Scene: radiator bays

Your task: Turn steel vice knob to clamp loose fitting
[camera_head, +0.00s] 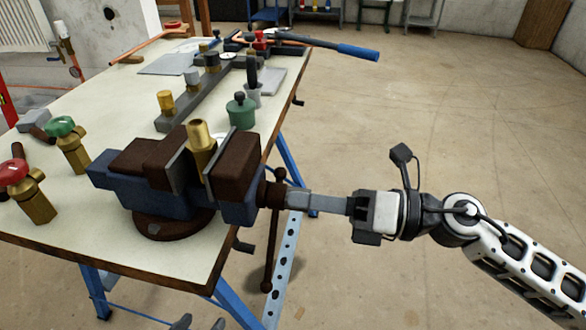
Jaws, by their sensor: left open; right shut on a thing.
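The bench vice (118,188), blue with dark brown jaws, sits at the table's near right corner. A brass fitting (201,140) stands upright between its jaws; I cannot tell whether both jaws touch it. The vice knob (272,194), dark brown, is at the right end of the screw, with a long bar (270,245) hanging nearly vertical through it. My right gripper (290,198) reaches in from the right and is shut on the knob; its fingers hide part of it. My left gripper (200,323) shows only two grey fingertips, apart, at the bottom edge, below the table, empty.
Brass valves with a green knob (60,127) and a red knob (13,172) stand on the table's left. A grey rail (190,100) with fittings, a green pot (241,112) and a blue-handled tool (357,52) lie farther back. The floor (450,120) at right is clear.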

